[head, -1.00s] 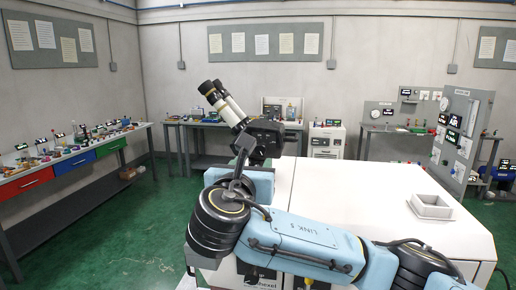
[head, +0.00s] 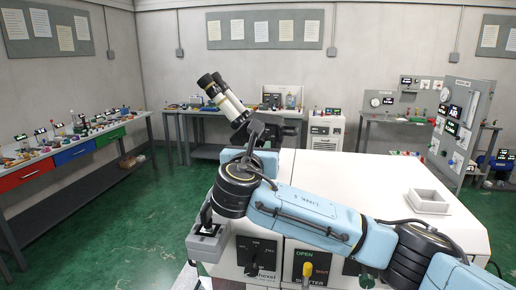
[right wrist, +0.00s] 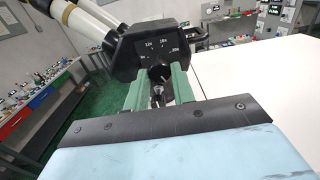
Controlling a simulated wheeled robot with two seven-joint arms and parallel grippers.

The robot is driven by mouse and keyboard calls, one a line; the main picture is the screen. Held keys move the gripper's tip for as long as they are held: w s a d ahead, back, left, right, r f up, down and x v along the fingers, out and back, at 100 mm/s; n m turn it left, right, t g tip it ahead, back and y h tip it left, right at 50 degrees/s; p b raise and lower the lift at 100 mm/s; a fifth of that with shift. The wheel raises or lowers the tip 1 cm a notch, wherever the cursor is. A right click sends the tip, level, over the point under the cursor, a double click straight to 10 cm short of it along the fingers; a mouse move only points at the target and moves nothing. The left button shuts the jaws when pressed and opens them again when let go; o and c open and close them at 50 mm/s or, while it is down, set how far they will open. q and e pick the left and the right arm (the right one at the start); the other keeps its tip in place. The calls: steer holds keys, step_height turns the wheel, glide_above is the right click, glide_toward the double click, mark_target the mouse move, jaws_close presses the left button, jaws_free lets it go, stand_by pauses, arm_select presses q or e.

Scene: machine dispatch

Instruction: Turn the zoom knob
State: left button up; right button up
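My right gripper (right wrist: 159,80) has green fingers on either side of the knob, spaced apart. I cannot tell whether they touch it. In the head view, the microscope's white eyepiece tubes (head: 228,100) stand above the machine's left edge. My left gripper is not in view.
A large white machine top (head: 350,185) with a grey square tray (head: 430,200) lies to the right. Its front panel has a yellow shutter knob (head: 307,270) and a black dial knob (head: 257,255). A grey joystick mount (head: 207,242) sits at the left. Green floor is open further left.

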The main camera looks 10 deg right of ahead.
steer(key=c, duration=0.4)
steer(key=shift+m, duration=0.3)
steer(key=m+b, duration=0.6)
steer(key=m, duration=1.3)
steer(key=shift+m, duration=0.3)
steer(key=o, duration=1)
steer(key=shift+r, duration=0.1)
